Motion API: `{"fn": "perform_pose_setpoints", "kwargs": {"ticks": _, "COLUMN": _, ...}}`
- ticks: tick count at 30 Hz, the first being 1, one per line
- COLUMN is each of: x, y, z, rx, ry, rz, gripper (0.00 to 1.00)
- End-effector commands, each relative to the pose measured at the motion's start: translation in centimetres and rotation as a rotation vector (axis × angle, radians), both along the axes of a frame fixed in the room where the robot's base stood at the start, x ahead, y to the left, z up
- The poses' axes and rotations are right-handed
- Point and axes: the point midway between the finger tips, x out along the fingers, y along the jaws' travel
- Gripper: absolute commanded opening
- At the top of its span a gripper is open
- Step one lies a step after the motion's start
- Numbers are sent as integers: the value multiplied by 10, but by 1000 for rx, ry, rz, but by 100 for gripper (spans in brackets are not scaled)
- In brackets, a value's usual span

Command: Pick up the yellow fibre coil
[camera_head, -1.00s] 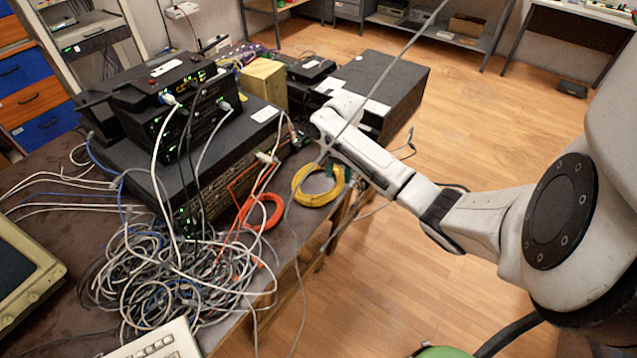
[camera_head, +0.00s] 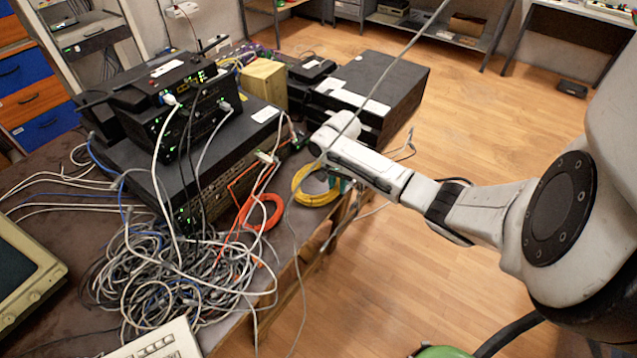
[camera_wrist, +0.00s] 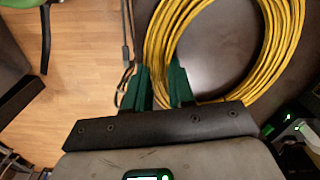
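The yellow fibre coil (camera_head: 311,197) lies at the front edge of the dark table in the head view. In the wrist view the coil (camera_wrist: 283,50) fills the upper right as a ring of many strands. My gripper (camera_head: 340,182) is at the coil's right side in the head view, partly hidden by my wrist. In the wrist view my gripper's green fingers (camera_wrist: 160,82) stand either side of the coil's near-left band, close together, with yellow strands filling the narrow gap. The fingers look shut on that band. The coil looks to rest on the table.
An orange coil (camera_head: 262,212) lies to the left of the yellow one. A heap of grey cables (camera_head: 180,280) covers the table's front left. Stacked black network boxes (camera_head: 185,115) and a large black case (camera_head: 385,85) stand behind. A loose grey cable crosses near my wrist. Open wooden floor (camera_head: 470,140) lies right.

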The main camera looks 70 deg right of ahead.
Motion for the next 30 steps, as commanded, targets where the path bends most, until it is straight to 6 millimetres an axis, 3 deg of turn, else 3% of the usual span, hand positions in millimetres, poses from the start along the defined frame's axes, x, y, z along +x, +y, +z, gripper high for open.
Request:
{"fn": "perform_pose_setpoints", "kwargs": {"ticks": 7, "x": 0, "y": 0, "z": 0, "rx": 0, "ry": 0, "rz": 0, "gripper": 0}}
{"fn": "perform_pose_setpoints", "kwargs": {"ticks": 23, "x": 1, "y": 0, "z": 4, "rx": 1, "ry": -1, "rz": 0, "gripper": 0}}
{"fn": "perform_pose_setpoints", "kwargs": {"ticks": 30, "x": 1, "y": 1, "z": 32, "rx": 2, "ry": -5, "rz": -1, "gripper": 0}}
